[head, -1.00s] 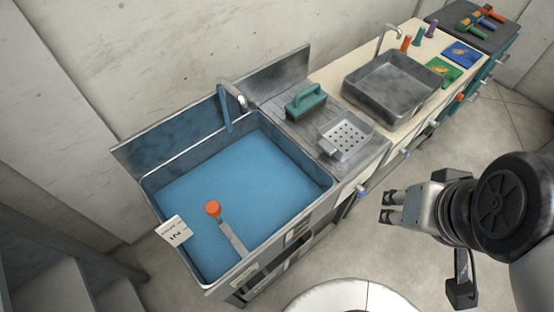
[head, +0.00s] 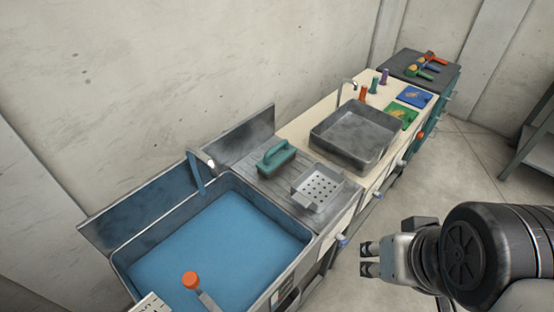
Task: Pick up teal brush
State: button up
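The teal brush (head: 276,156) has a teal handle on top and a dark underside. It lies on the grey metal drainboard (head: 244,175) between the blue-filled basin and the grey sink. My gripper (head: 366,259) is at the lower right, over the floor in front of the counter. It is well apart from the brush and points left. Its two fingers are spread with a gap between them, and nothing shows between them.
A perforated metal tray (head: 318,188) sits right of the brush. The blue-filled basin (head: 215,245) holds an orange-topped stick (head: 191,280). The grey sink (head: 352,135), green and blue packets, upright bottles and a dark cabinet with colourful tools line the counter. Floor in front is clear.

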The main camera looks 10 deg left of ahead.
aim_at(282, 154)
jog(key=i+l+u, duration=0.1)
jog(key=i, duration=0.35)
jog(key=i+l+u, duration=0.1)
jog(key=i+l, duration=0.2)
jog(key=i, duration=0.15)
